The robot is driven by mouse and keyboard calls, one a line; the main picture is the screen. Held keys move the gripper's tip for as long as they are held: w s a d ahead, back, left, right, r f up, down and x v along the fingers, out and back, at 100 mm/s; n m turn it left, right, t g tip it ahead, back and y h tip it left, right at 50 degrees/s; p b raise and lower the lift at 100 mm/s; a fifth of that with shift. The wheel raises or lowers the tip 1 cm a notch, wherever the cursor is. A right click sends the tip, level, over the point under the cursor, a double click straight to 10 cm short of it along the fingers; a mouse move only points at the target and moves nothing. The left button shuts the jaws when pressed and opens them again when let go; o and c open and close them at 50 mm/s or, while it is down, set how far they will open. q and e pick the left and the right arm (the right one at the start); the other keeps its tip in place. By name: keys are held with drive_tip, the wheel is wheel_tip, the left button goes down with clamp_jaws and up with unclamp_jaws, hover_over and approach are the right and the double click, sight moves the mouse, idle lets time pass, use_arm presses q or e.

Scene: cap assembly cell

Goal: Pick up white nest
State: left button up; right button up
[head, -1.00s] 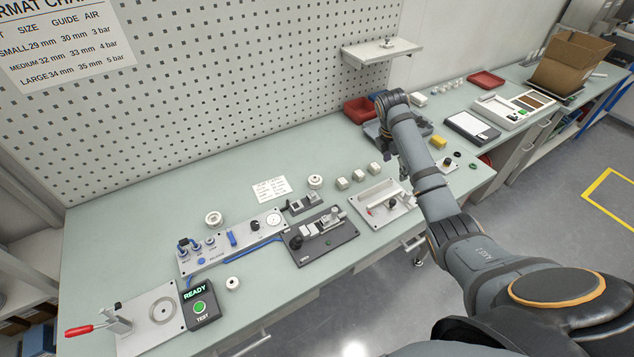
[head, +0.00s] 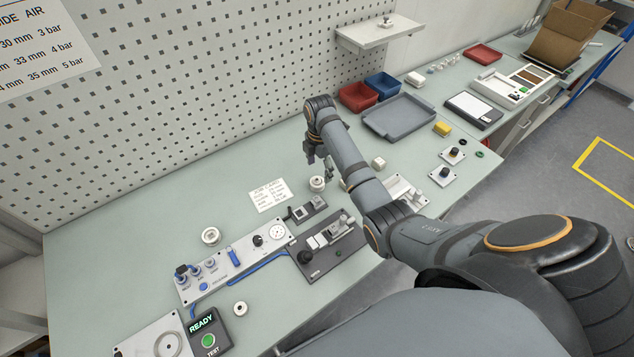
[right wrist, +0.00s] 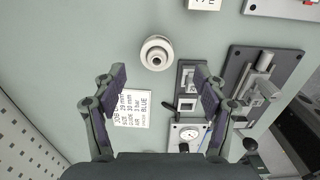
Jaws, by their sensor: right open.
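Three round white pieces with centre holes lie on the green bench, and I cannot tell for sure which is the nest. One (head: 318,183) sits beside the printed card; it also shows in the right wrist view (right wrist: 157,53), just beyond my fingertips. Another (head: 210,236) lies behind the grey panel, and a smaller one (head: 240,308) lies in front of it. My right gripper (head: 320,160) is open and empty, pointing down above the bench close to the first piece; its two fingers (right wrist: 160,78) are spread in the right wrist view. My left gripper is out of view.
A printed card (head: 270,195), a grey gauge panel (head: 235,262) and a dark fixture plate (head: 325,250) stand near the gripper. A grey tray (head: 400,118) and red (head: 358,97) and blue bins (head: 383,86) are farther back. The pegboard wall (head: 200,90) rises behind.

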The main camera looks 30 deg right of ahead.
sight(319, 178)
drive_tip(key=shift+w+f, duration=0.45)
drive_tip(key=shift+f, duration=0.35)
drive_tip(key=shift+s+f+p, duration=0.2)
drive_tip(key=shift+f+p, duration=0.4)
drive_tip(key=shift+f, duration=0.05)
wheel_tip(319, 178, down, 3)
drive_tip(key=shift+s+f, duration=0.1)
drive_tip(key=shift+f, duration=0.25)
drive_tip(key=c, duration=1.3)
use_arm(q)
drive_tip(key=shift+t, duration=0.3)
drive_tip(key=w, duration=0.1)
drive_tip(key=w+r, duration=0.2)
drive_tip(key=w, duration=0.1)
